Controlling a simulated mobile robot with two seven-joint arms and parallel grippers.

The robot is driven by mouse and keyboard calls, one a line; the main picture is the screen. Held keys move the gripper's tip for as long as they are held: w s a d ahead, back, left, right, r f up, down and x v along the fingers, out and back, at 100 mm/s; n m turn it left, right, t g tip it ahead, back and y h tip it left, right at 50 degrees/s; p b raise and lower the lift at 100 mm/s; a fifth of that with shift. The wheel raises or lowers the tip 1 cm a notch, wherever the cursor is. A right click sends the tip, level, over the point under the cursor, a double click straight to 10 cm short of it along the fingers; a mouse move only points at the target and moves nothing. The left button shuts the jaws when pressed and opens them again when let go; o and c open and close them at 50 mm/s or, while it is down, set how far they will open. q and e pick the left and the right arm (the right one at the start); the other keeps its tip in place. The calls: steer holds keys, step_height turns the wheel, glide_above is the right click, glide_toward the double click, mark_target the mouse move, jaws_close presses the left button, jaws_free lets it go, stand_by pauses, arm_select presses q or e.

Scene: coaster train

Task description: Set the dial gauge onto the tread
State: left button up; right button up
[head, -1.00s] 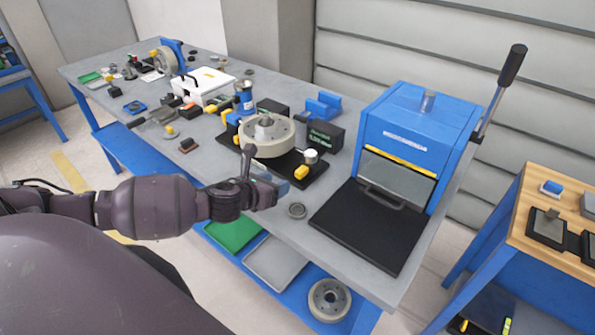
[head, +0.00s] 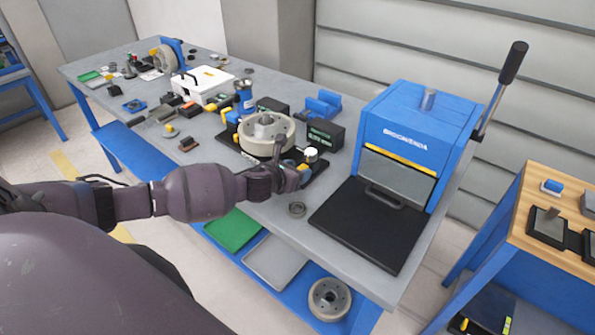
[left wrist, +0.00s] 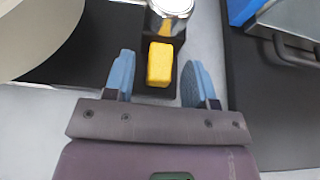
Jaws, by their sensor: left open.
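The dial gauge has a round silver-rimmed dial (head: 311,154) and a yellow block-shaped part, on a dark base at the front right of the wheel. In the left wrist view its yellow block (left wrist: 160,64) lies between the finger tips, with a gap on each side. The wheel's pale tread (head: 268,147) rings a grey hub on the black plate; it shows in part at the upper left of the left wrist view (left wrist: 30,35). My left gripper (left wrist: 156,72) is open around the yellow block, its blue fingers apart. The right gripper is out of view.
A blue press (head: 415,140) with a black front plate stands to the right. A small grey ring (head: 297,209) lies on the bench in front. A dark display box (head: 325,136) stands behind the gauge. A white case (head: 203,86) sits farther left.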

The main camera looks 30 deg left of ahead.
arm_select(q)
steer(key=shift+w, duration=0.1)
jaws_close()
steer(key=shift+w+a, duration=0.15)
steer(key=shift+a, duration=1.6)
jaws_free()
steer(key=shift+a, duration=0.1)
steer(key=v, duration=1)
steer(key=shift+s+r, duration=0.1)
steer(key=shift+s, duration=0.3)
